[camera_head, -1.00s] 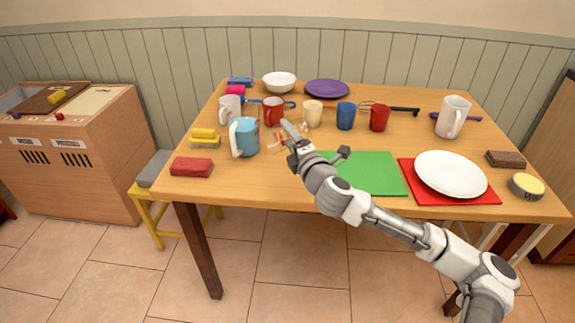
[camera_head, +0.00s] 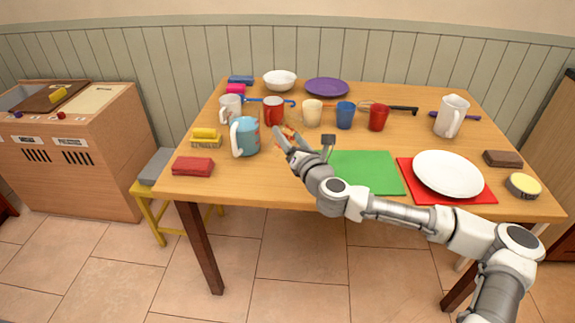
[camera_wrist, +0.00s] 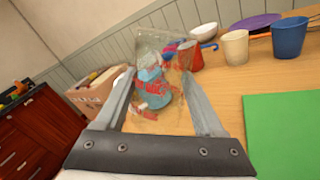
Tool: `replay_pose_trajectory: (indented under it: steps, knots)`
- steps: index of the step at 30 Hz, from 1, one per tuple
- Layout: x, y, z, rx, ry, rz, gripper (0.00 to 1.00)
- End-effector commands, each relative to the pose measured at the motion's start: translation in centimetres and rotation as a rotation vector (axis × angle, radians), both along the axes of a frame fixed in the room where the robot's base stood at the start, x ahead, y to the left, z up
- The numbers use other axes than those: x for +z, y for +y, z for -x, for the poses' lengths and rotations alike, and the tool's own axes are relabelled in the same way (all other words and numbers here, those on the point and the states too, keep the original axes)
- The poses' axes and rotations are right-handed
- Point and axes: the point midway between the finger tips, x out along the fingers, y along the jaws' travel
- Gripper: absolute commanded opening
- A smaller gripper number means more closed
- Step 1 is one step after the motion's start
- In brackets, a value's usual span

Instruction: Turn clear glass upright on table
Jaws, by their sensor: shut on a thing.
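The clear glass (camera_wrist: 163,62) is between the two fingers of my gripper (camera_wrist: 163,100) in the wrist view. It is see-through, with reddish marks, and the blue mug shows through it. My gripper is shut on the glass. In the head view my gripper (camera_head: 289,143) is above the left-middle of the wooden table (camera_head: 255,181), and the glass (camera_head: 289,132) is only a faint orange-marked shape by the fingers. I cannot tell its exact tilt or whether it touches the table.
The blue mug (camera_head: 246,138) stands close left of my gripper. The red mug (camera_head: 273,112), cream cup (camera_head: 312,114) and blue cup (camera_head: 345,115) stand behind. The green mat (camera_head: 367,174) lies to the right. Bare table lies in front of my gripper.

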Motion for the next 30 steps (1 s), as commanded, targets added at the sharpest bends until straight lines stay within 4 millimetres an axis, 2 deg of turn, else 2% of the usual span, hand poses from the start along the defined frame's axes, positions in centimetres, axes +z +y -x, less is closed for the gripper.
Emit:
replay_pose_trajectory:
  steps: [8,18,28,30]
  knots:
    - [0.09,0.01,-0.01,0.0,-0.011,0.02,0.21]
    - [0.1,0.03,-0.01,-0.001,-0.218,0.442,0.21]
    - [0.07,0.01,-0.02,-0.001,-0.237,0.48,0.21]
    - [0.12,0.03,-0.01,0.0,-0.262,0.531,0.21]
